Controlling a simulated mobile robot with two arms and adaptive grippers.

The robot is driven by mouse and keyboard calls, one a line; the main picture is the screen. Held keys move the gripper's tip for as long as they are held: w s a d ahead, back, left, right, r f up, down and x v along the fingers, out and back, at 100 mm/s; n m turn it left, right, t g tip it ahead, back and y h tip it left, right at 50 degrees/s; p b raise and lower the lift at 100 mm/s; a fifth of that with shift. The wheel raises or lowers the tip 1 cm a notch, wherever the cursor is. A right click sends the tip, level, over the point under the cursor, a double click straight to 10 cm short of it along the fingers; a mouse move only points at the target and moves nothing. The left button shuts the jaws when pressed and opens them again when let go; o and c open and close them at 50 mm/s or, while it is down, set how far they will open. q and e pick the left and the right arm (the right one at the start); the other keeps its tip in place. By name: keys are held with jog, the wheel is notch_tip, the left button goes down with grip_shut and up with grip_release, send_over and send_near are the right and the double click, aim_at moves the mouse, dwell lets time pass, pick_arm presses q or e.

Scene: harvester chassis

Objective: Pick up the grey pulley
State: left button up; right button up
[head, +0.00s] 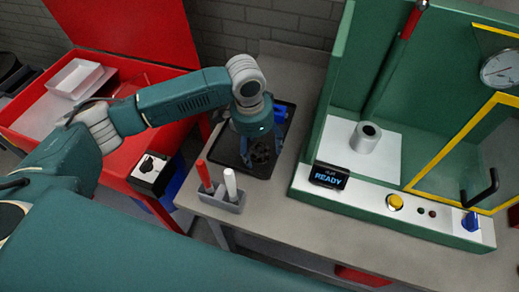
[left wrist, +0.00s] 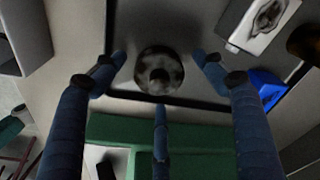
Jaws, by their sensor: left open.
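In the left wrist view, a round mottled grey piece with a dark centre hole, which looks like the grey pulley (left wrist: 158,70), lies on a dark tray (left wrist: 125,88). My left gripper (left wrist: 160,82) is open, its fingers spread to the sides of the pulley and below it in the picture. I cannot tell whether any finger touches it. In the head view my left gripper (head: 262,152) points down over the tray (head: 262,171) and mostly hides the pulley. My right gripper is not in view.
A blue part (head: 280,113) lies in the tray close to the gripper. A holder (head: 222,200) with red and white sticks stands at the bench's front edge. A green press station (head: 330,110) with a grey cylinder (head: 365,137) is right. A red cabinet (head: 120,65) is left.

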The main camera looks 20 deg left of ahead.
pick_arm(q)
jog(key=shift+f, duration=0.15)
jog(key=shift+c, duration=0.5)
jog(key=c, duration=1.5)
jog(key=shift+c, duration=0.2)
